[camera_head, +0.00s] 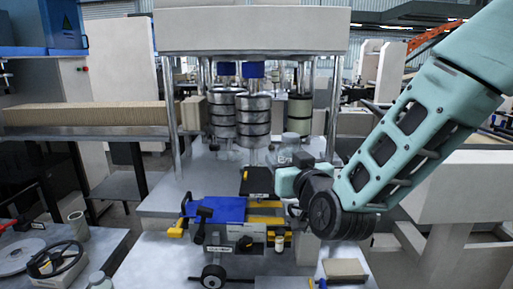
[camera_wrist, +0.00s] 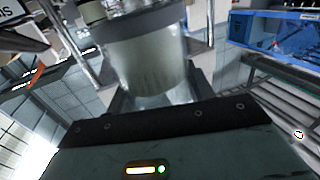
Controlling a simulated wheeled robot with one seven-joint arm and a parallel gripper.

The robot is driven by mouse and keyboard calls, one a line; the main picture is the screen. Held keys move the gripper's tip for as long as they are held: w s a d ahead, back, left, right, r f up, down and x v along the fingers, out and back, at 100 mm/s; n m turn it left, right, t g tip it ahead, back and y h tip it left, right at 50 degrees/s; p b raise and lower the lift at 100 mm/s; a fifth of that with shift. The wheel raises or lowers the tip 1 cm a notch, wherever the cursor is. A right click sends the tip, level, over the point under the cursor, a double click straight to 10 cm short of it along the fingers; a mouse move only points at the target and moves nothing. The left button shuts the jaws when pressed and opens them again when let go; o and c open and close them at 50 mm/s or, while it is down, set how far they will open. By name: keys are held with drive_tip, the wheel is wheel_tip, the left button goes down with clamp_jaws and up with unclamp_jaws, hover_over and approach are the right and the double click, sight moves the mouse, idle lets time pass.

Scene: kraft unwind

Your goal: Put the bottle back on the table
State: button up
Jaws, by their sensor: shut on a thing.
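The bottle (camera_wrist: 148,65) is a clear, pale cylinder with a grey top part. It fills the upper middle of the wrist view, between the dark fingers of my gripper (camera_wrist: 154,94), which is shut on it. In the head view my gripper (camera_head: 283,180) is in front of the machine, over the rear part of the white table (camera_head: 165,195). A clear container (camera_head: 287,150) shows just behind and above the gripper there; I cannot tell for sure that it is the held bottle. The bottle's base and its gap to any surface are hidden.
A blue and yellow vise-like device (camera_head: 228,210) stands left of and below my gripper. Stacked metal cylinders (camera_head: 253,120) stand under the machine's white top. A cardboard-coloured block (camera_head: 343,268) lies at front right. Bare white table shows left of the vise-like device.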

drive_tip(key=w+d+f+m+h, duration=0.1)
drive_tip(key=w+d+f+h, duration=0.1)
drive_tip(key=d+f, duration=0.7)
drive_tip(key=w+d+f+m+h, duration=0.2)
drive_tip(key=d+f, duration=0.8)
drive_tip(key=d, duration=0.7)
drive_tip(key=shift+w+f+h, duration=0.15)
drive_tip(key=shift+w+h, duration=0.15)
drive_tip(key=shift+h, duration=0.2)
